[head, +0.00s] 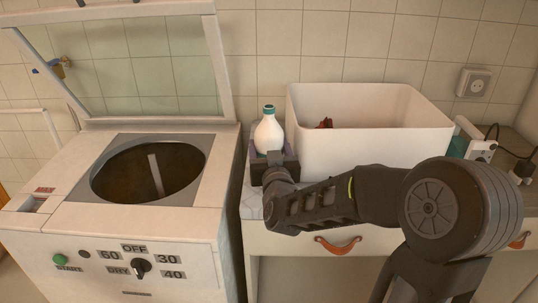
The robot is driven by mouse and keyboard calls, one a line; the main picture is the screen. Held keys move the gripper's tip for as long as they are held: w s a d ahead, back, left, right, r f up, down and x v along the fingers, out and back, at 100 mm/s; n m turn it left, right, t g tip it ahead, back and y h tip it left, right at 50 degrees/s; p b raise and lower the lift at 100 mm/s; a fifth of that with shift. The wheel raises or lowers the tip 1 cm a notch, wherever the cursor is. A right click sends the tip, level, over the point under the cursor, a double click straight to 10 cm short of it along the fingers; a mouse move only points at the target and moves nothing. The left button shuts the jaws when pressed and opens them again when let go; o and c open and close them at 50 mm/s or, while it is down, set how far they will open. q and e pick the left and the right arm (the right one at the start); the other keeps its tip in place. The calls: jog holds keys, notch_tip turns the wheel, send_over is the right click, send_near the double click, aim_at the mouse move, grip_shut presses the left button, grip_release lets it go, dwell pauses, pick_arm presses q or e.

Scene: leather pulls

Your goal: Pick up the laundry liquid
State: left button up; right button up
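The laundry liquid, taken to be the white bottle with a teal cap (269,133), stands upright on the counter between the washing machine and a white tub. My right gripper (271,157) is at the bottle's lower part, reaching in from the front right. Dark parts show at both sides of the bottle's lower body, and the bottle's base is hidden behind the gripper. I cannot tell whether the fingers touch the bottle. My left gripper is not in view.
A large white tub (375,150) stands close to the right of the bottle, with something red inside. The top-loading washing machine (75,212) is at the left with its lid up. Drawers with leather pulls (337,246) are below the counter. A wall socket (474,83) is at the right.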

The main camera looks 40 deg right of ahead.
aim_at(270, 113)
grip_shut()
jog(key=shift+r, duration=0.1)
notch_tip(270, 113, up, 10)
jog(key=shift+p, duration=0.7)
dwell(0.5)
